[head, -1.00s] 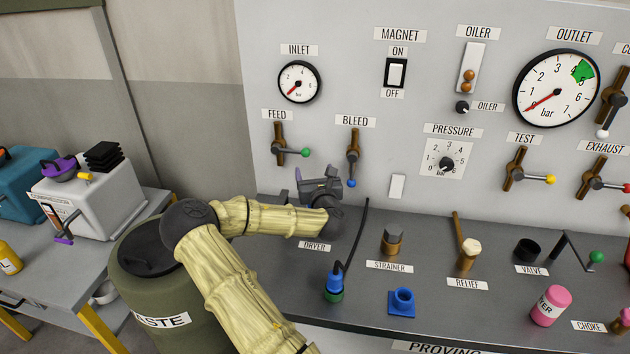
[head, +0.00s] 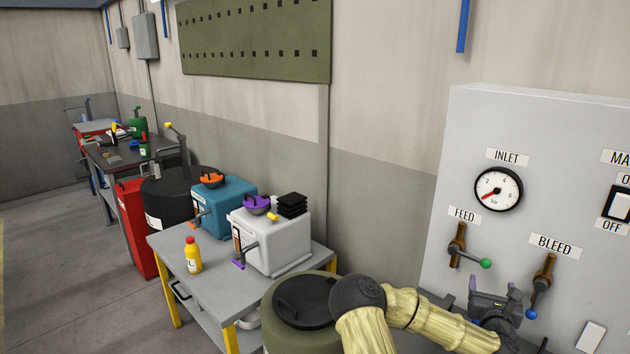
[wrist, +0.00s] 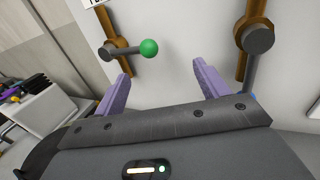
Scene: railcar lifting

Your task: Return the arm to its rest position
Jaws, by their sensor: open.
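My gripper (head: 495,299) is in front of the panel, below the FEED and BLEED labels, at the lower right of the head view. In the wrist view its two purple fingers (wrist: 165,85) stand wide apart with nothing between them. The FEED valve (head: 458,246) has a green-knobbed lever, which shows just beyond the fingers in the wrist view (wrist: 148,47). The BLEED valve (head: 543,272) has a blue-tipped lever hanging down, right of my gripper. My arm reaches in from the bottom of the head view. I cannot tell whether the gripper touches the panel.
A green waste bin (head: 300,300) stands close to my arm. Left of it, a grey table (head: 195,275) holds a yellow bottle (head: 193,255), a white machine (head: 275,240) and a teal machine (head: 225,207). Floor is open at far left.

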